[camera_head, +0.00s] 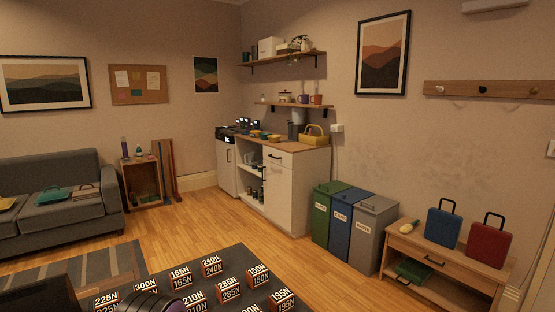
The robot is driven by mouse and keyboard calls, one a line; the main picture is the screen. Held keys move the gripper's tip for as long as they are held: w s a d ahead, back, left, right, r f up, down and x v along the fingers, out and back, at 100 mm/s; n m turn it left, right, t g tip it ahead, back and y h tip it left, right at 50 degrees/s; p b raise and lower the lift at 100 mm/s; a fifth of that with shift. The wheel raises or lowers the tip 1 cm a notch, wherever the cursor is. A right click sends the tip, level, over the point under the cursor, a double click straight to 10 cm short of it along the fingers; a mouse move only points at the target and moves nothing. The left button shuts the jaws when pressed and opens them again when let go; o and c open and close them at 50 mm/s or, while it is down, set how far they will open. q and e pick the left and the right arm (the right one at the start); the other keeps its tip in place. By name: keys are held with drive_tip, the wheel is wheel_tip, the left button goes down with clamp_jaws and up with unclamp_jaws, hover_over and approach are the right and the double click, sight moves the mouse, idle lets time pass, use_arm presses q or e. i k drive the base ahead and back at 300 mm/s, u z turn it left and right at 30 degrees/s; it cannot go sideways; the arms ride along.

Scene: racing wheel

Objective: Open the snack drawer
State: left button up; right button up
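No drawer in view carries a readable snack label. A white kitchen cabinet (289,205) stands against the back wall with a wooden countertop. Its top drawer (281,158) has a dark bar handle and looks shut. I cannot tell which of these is the snack drawer. Neither of my grippers' fingers shows in this view.
Green (321,214), blue (343,228) and grey bins (369,240) stand between cabinet and bench. A dark surface (225,262) with several labelled blocks fills the bottom foreground. A grey sofa (60,213) is at the left. Wooden floor (200,220) is clear before the cabinet.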

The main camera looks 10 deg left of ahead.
sight(284, 158)
drive_tip(key=z, duration=1.25)
drive_tip(key=i, duration=3.15)
drive_tip(key=u, duration=2.95)
drive_tip(key=i, duration=4.95)
drive_tip(key=z, duration=0.55)
